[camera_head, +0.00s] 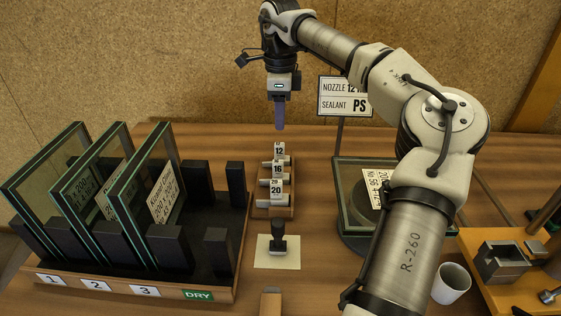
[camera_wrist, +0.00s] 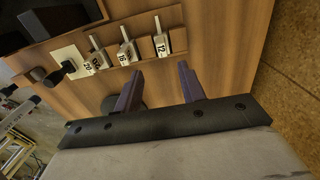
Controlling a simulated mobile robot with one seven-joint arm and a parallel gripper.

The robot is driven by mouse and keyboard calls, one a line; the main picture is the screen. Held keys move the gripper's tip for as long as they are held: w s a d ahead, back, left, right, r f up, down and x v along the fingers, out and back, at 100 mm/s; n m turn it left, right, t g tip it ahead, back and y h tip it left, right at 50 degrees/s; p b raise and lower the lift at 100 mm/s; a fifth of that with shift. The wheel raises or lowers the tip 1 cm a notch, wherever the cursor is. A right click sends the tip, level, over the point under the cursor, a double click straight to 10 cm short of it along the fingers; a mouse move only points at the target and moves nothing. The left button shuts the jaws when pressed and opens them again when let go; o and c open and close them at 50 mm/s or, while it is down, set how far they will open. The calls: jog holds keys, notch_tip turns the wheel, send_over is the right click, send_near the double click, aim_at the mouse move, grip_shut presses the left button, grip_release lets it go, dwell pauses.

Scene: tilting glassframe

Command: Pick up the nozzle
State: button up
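Three pale nozzles with number labels lie on a small wooden rack (camera_head: 273,212): nozzle 12 (camera_head: 279,150) at the far end, nozzle 16 (camera_head: 277,169) in the middle, nozzle 20 (camera_head: 276,188) nearest. A sign (camera_head: 343,97) reads "NOZZLE 12", partly covered by my arm, and "SEALANT PS". My gripper (camera_head: 279,126) points down above and behind the far end of the rack. In the wrist view my gripper (camera_wrist: 160,78) has its two purple fingers apart with nothing between them. Nozzle 12 (camera_wrist: 161,44) lies just beyond the fingertips, apart from them; nozzles 16 (camera_wrist: 125,54) and 20 (camera_wrist: 96,61) are farther left.
Framed glass panes (camera_head: 150,195) stand upright in a dark slotted rack at left, with a "DRY" label (camera_head: 198,295). A black-handled tool (camera_head: 278,240) stands on a pale pad (camera_head: 288,262). A glass unit (camera_head: 352,175), a white cup (camera_head: 451,283) and a metal fixture (camera_head: 500,262) are at right.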

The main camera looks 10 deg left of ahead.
aim_at(281, 144)
jog(key=f, duration=0.5)
jog(key=f+p, duration=0.1)
jog(key=f, duration=0.3)
jog(key=shift+w+f, duration=0.2)
jog(key=shift+f, duration=0.15)
grip_shut()
